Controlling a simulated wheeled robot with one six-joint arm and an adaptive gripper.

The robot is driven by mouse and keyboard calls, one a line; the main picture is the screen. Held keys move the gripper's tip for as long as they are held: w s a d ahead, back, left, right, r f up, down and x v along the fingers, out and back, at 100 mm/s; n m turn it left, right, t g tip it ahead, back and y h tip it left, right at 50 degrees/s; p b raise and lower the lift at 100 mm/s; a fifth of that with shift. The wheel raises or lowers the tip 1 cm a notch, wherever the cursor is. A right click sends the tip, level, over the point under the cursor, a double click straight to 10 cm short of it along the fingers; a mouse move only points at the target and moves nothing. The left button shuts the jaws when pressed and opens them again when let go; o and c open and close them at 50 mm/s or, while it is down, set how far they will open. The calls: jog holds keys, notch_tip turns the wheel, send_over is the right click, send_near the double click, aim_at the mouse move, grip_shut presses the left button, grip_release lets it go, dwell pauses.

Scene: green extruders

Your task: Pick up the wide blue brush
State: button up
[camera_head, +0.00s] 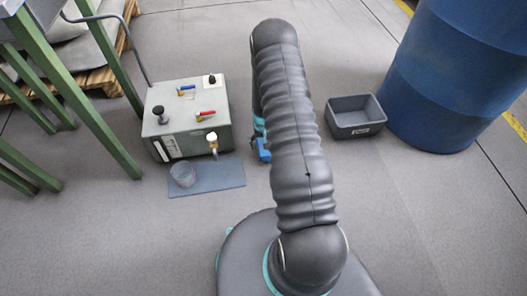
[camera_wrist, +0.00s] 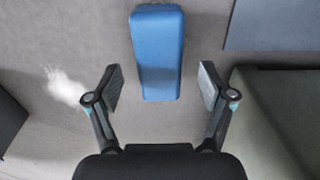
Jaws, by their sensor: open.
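The blue brush (camera_wrist: 158,55) lies on the grey floor in the wrist view, seen from above as a long blue block. My gripper (camera_wrist: 161,85) is open, with one finger on each side of the brush's near end and visible gaps between. The brush is not held. In the head view a bit of blue, likely the brush (camera_head: 264,155), shows just left of my arm, which hides most of that spot and my gripper.
A grey-green machine (camera_head: 188,118) with levers stands left of my arm. A blue-grey mat (camera_head: 220,182) with a clear cup (camera_head: 182,174) lies before it. A grey bin (camera_head: 355,128) and blue barrel (camera_head: 450,70) stand right. White fluff (camera_wrist: 65,86) lies on the floor.

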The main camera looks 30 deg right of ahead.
jog(key=shift+f, duration=1.4)
jog(key=c, duration=1.3)
jog(key=shift+r, duration=0.15)
notch_tip(320, 180, up, 4)
jog(key=shift+r, duration=0.1)
jog(key=s+d+r, duration=0.2)
jog(key=s, duration=0.1)
jog(key=s+d+r, duration=0.2)
jog(key=s, duration=0.1)
jog(key=s+d+r+p, duration=0.1)
jog(key=s+d+r, duration=0.1)
jog(key=s+d, duration=0.1)
jog(key=shift+s+r, duration=0.3)
